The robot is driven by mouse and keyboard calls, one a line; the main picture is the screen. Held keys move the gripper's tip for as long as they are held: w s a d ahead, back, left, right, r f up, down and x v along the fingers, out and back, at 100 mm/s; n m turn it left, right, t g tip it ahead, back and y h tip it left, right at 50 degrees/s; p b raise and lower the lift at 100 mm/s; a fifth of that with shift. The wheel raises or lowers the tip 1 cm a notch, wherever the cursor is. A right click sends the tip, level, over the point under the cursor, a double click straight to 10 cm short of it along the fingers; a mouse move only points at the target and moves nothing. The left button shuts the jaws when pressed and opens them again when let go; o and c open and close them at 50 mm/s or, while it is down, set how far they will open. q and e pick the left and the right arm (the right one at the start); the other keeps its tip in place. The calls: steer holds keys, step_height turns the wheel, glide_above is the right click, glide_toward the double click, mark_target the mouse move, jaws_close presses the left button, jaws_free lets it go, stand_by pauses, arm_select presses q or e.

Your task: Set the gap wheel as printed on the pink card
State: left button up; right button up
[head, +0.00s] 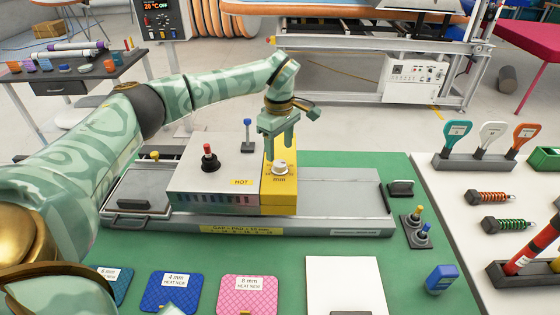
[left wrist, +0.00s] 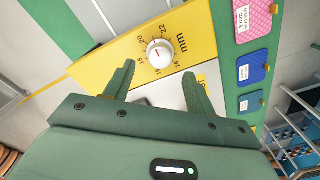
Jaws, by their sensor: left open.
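The gap wheel is a round white knob (head: 280,167) on the yellow block of the machine. In the left wrist view the wheel (left wrist: 160,54) sits within a printed mm scale from about 14 to 22. A small red mark shows on its left side; I cannot read its exact setting. The pink card (head: 248,296) lies at the front of the green mat and reads 8 mm; it also shows in the left wrist view (left wrist: 254,20). My left gripper (head: 279,143) is open just above the wheel, fingers pointing down and apart from it. My right gripper is not seen.
A label strip (head: 240,229) along the machine's front begins with GAP. A red-topped lever (head: 209,157) stands left of the yellow block, by a HOT label. Blue cards (head: 169,292) lie left of the pink one. A white sheet (head: 343,285) lies to its right.

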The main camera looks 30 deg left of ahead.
mark_target(280, 163)
arm_select(q)
step_height(280, 163, down, 5)
steer(key=shift+r, duration=0.1)
steer(key=shift+d, duration=0.1)
steer(key=c, duration=1)
steer(key=shift+o, duration=0.2)
